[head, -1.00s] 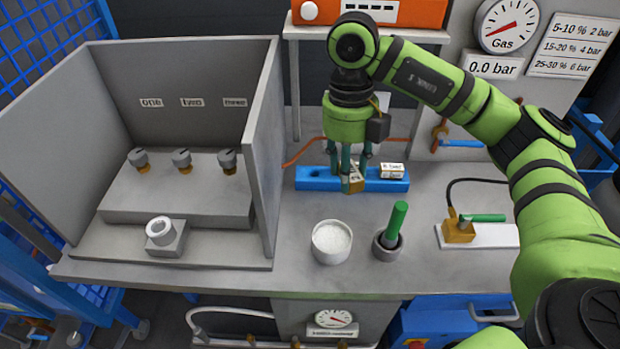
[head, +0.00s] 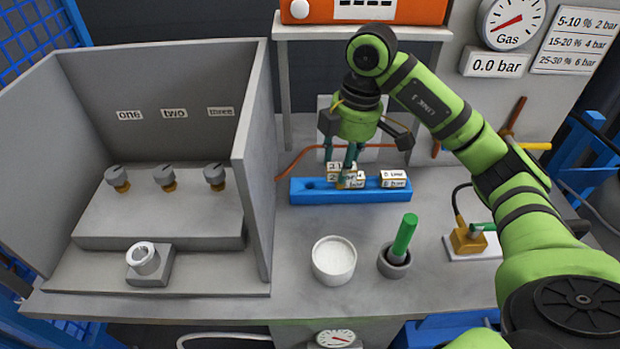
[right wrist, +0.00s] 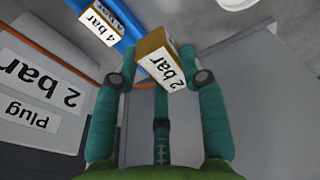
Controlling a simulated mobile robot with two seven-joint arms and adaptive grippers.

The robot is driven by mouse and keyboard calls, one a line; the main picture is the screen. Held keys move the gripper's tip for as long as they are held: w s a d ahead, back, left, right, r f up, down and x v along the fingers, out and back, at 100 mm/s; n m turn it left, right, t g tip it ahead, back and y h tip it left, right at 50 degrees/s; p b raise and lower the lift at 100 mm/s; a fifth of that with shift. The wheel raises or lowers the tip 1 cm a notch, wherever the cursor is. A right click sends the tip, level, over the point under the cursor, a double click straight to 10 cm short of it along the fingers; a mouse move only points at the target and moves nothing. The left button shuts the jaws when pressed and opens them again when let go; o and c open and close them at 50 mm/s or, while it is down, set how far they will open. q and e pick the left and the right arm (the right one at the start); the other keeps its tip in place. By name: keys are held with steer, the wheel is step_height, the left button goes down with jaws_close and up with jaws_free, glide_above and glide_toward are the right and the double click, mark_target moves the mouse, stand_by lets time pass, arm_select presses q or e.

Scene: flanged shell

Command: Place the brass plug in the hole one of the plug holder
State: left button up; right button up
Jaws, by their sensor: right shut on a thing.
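My right gripper (head: 341,164) is shut on a brass plug (head: 334,171) with white labels. In the right wrist view this plug (right wrist: 170,62) reads "2 bar" and sits tilted between the teal fingers. The blue plug holder (head: 350,195) lies on the bench below the gripper; an empty hole shows near its left end. A second plug (head: 352,181), marked "4 bar" in the right wrist view (right wrist: 97,24), stands close to the held plug. A third plug (head: 393,178) stands at the holder's right end. Whether the held plug touches the holder is unclear. My left gripper is not in view.
A grey open enclosure (head: 255,160) with three knobs stands at left. A white bowl (head: 334,262), a green-handled pestle (head: 405,235) in a grey cup and a brass block (head: 468,240) are in front and right. An orange box (head: 362,10) sits on a shelf behind.

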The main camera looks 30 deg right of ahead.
steer(key=w+f+p, duration=0.1)
steer(key=w+f, duration=0.2)
steer(key=w+a+f+p, duration=0.1)
steer(key=w+f, duration=0.2)
steer(key=w+a+f+p, duration=0.1)
steer(key=w+f, duration=0.2)
steer(key=shift+f, duration=0.3)
steer(key=shift+f, duration=0.15)
steer(key=o, duration=1.2)
